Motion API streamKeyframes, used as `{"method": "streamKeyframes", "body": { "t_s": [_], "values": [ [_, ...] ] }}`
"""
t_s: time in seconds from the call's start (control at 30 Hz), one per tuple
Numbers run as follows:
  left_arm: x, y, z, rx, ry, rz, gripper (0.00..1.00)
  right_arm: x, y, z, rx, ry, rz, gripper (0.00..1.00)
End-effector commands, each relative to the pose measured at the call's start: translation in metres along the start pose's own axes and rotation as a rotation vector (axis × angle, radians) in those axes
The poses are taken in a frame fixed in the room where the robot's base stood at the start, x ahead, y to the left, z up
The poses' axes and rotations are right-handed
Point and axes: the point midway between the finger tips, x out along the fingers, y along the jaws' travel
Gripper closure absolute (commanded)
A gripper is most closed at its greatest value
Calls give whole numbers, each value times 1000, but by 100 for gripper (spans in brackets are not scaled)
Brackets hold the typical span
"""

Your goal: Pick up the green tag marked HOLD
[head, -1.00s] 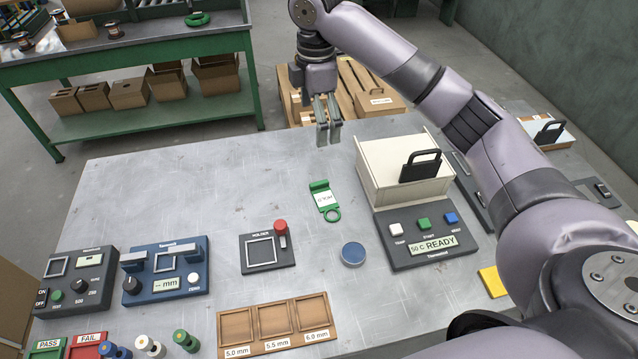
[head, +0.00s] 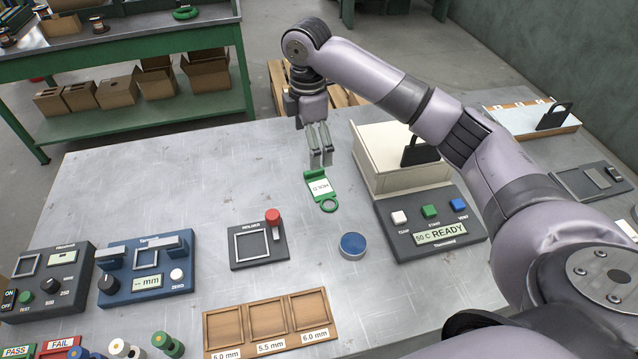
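The green tag (head: 319,189) lies on the grey metal table, with a white label reading HOLD, upside down in the picture, and a green ring at its near end. My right gripper (head: 321,164) points down just behind the tag's far end, with its fingertips very close to that end in the picture. A narrow gap shows between its two fingers and nothing is seen between them. I cannot tell how high the tips are above the table. My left gripper is not in view.
A cream box on a dark device (head: 428,226) reading 50 C READY stands close right of the tag. A round blue disc (head: 353,243) and the dark holder plate (head: 259,247) are nearer. Bare table (head: 190,185) lies to the left.

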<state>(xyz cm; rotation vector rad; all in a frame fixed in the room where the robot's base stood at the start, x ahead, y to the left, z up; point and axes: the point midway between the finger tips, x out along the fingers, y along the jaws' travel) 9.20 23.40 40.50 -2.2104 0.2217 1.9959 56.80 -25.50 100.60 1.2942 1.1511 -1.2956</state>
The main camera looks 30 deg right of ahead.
Motion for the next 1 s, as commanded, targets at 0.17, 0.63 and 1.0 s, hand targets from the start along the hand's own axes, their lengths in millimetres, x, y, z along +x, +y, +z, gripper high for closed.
{"method": "streamKeyframes", "body": {
  "t_s": [0.17,0.63,1.0],
  "values": [
    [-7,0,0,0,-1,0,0,38,-1,0,1,-1,-4,1],
    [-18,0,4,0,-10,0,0,89,0,-1,0,-1,-3,1],
    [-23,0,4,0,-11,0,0,125,2,-1,0,0,2,1]
  ]
}}
